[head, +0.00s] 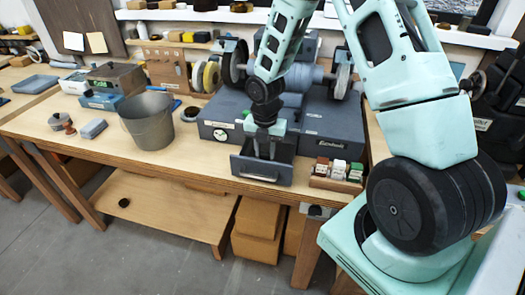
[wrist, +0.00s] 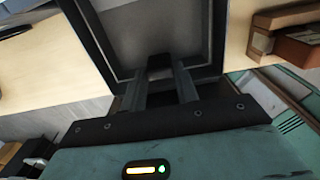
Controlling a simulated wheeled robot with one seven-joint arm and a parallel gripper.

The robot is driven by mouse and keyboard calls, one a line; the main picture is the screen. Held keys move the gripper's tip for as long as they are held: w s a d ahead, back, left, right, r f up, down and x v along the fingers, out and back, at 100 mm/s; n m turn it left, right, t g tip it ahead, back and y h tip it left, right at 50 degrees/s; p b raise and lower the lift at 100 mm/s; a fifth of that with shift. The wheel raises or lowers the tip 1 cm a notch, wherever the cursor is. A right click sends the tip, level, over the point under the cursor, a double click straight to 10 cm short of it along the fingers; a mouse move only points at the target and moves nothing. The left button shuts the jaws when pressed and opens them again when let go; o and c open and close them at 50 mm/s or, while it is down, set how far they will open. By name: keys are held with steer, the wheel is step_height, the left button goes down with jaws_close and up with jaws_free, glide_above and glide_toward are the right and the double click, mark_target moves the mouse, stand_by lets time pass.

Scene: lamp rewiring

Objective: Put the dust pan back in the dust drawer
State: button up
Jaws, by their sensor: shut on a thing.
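The dust drawer (head: 262,172) is pulled out from the front of the grey grinder base. My gripper (head: 264,152) points straight down into it, with its fingertips behind the drawer's front panel. In the wrist view my gripper (wrist: 160,75) is shut on a small dark block, which looks like the grip of the dust pan. A light grey surface, apparently the dust pan (wrist: 160,25), lies within the drawer's dark walls (wrist: 92,35). The front panel hides most of the pan in the head view, and I cannot tell whether it rests on the drawer's bottom.
A metal bucket (head: 150,120) stands on the bench left of the drawer. A wooden tray of small boxes (head: 338,174) is close on the right. The bench grinder (head: 300,75) rises behind. A lower shelf (head: 165,205) and cardboard boxes (head: 258,230) are below.

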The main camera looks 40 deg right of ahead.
steer(key=shift+f, duration=0.15)
steer(key=o, duration=1)
steer(key=shift+c, duration=0.2)
step_height(320, 180, up, 12)
steer(key=b, duration=0.1)
steer(key=s+a+r+m, duration=0.2)
steer(key=s+a+m, duration=0.2)
steer(key=a, duration=0.4)
steer(key=s+a+r+m, duration=0.2)
steer(key=s+a+m, duration=0.15)
steer(key=a, duration=0.45)
steer(key=s+a+m, duration=0.4)
steer(key=s+m, duration=0.1)
steer(key=s, duration=0.3)
steer(key=s+a+r+m, duration=0.1)
steer(key=s+a+m, duration=0.3)
steer(key=s, duration=0.4)
steer(key=shift+s+a+r+m+y, duration=0.2)
steer(key=shift+s+r+m+y, duration=0.15)
steer(key=shift+m, duration=0.3)
steer(key=shift+f, duration=0.1)
